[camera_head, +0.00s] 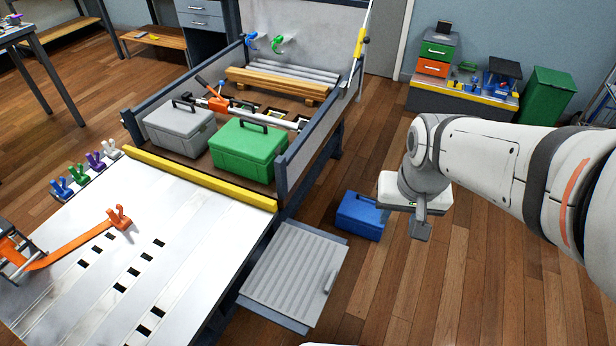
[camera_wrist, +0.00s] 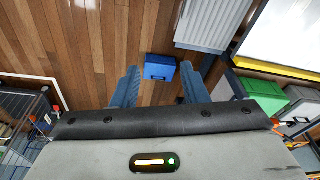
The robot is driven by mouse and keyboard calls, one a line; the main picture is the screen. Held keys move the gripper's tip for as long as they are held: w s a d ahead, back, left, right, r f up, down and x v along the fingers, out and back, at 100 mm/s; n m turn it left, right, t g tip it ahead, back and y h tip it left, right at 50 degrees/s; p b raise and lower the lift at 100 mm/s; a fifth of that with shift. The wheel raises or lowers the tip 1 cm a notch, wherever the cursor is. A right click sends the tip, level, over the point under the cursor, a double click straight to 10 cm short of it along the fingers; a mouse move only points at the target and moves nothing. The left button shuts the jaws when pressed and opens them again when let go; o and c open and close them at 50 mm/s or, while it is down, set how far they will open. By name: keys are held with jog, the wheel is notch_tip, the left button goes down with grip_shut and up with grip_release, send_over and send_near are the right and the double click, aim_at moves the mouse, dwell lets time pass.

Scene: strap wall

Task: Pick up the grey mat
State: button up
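The grey mat (camera_head: 295,265) is a ribbed, light grey rectangle with a small handle-like piece near its right edge. It lies on a blue-grey base, right of the white bench. In the wrist view the mat (camera_wrist: 208,22) is at the top, right of centre, partly cut off by the frame edge. My gripper (camera_head: 420,229) hangs in the air to the right of the mat, apart from it. In the wrist view the two fingers of my gripper (camera_wrist: 160,72) stand wide apart with nothing held between them.
A blue box (camera_head: 359,215) stands on the wooden floor between my gripper and the mat. The white bench (camera_head: 175,235) with a yellow bar borders the mat on the left. A green case (camera_head: 247,152) and a grey case (camera_head: 178,130) sit behind. Floor is clear at lower right.

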jog(key=w+a+f+m+g+b, duration=0.1)
jog(key=w+a+f+b, duration=0.2)
jog(key=f, duration=0.5)
jog(key=w+a+f+b, duration=0.1)
jog(key=w+f+b, duration=0.1)
jog(key=f+b, duration=0.45)
jog(key=w+a+f+m+g+b, duration=0.1)
jog(key=w+a+f+b, duration=0.15)
jog(key=f, duration=0.65)
jog(key=m+b, duration=0.1)
jog(key=b, duration=0.4)
send_over(331, 280)
jog(key=w, duration=0.2)
jog(key=f, duration=1.5)
jog(key=shift+s+d, duration=0.2)
jog(key=f, duration=0.1)
jog(key=s+f+b, duration=0.1)
jog(key=f, duration=0.1)
jog(key=f+b, duration=0.1)
jog(key=f, duration=0.1)
jog(key=shift+s+a, duration=0.15)
jog(key=shift+s, duration=0.15)
jog(key=shift+f+b, duration=0.3)
jog(key=shift+f, duration=0.05)
jog(key=shift+r, duration=0.1)
jog(key=shift+c, duration=0.2)
grip_shut()
